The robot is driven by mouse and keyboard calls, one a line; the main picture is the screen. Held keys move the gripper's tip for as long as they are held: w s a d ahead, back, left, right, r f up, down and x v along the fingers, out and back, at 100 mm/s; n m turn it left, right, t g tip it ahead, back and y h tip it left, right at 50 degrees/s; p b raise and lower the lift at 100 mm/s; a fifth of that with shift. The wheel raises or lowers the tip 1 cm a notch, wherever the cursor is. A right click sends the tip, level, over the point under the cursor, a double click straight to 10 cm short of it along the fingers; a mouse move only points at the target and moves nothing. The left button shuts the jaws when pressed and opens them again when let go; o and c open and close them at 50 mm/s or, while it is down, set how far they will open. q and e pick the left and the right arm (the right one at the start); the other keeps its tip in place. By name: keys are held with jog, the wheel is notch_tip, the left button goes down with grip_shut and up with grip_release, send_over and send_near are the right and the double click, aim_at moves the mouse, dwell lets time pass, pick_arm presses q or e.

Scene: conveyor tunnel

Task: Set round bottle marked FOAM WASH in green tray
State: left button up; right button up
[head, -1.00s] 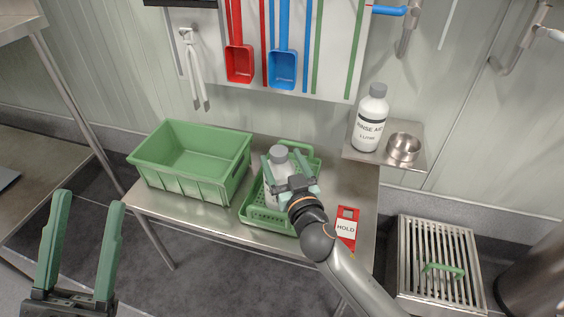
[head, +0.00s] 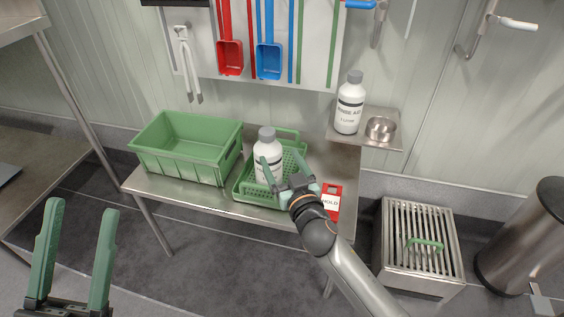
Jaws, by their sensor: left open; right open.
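A round white bottle with a grey cap (head: 267,147) stands upright in the green perforated tray (head: 244,193) on the steel table. Its label is too small to read and partly hidden by a finger. My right gripper (head: 280,168) is open just in front of the bottle, at its right, with its fingers pointing towards it. My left gripper (head: 78,232) is open and empty at the lower left, away from the table.
A deep green crate (head: 190,160) stands left of the tray. A red HOLD card (head: 332,201) lies at the right. A RINSE AID bottle (head: 348,108) and a steel cup (head: 380,128) stand on a wall shelf (head: 350,137). A slatted steel box (head: 418,240) is at the lower right.

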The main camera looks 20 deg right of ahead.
jog(key=s+a+r+n+t+y, duration=0.2)
jog(key=s+r+n+y, duration=0.3)
jog(key=s+r, duration=0.5)
jog(key=s+a+r+n+t+y, duration=0.2)
jog(key=s+r+n+y, duration=0.4)
jog(key=s+r+y, duration=0.4)
jog(key=s+a+r, duration=0.1)
jog(key=s, duration=0.4)
jog(key=shift+r+n, duration=0.3)
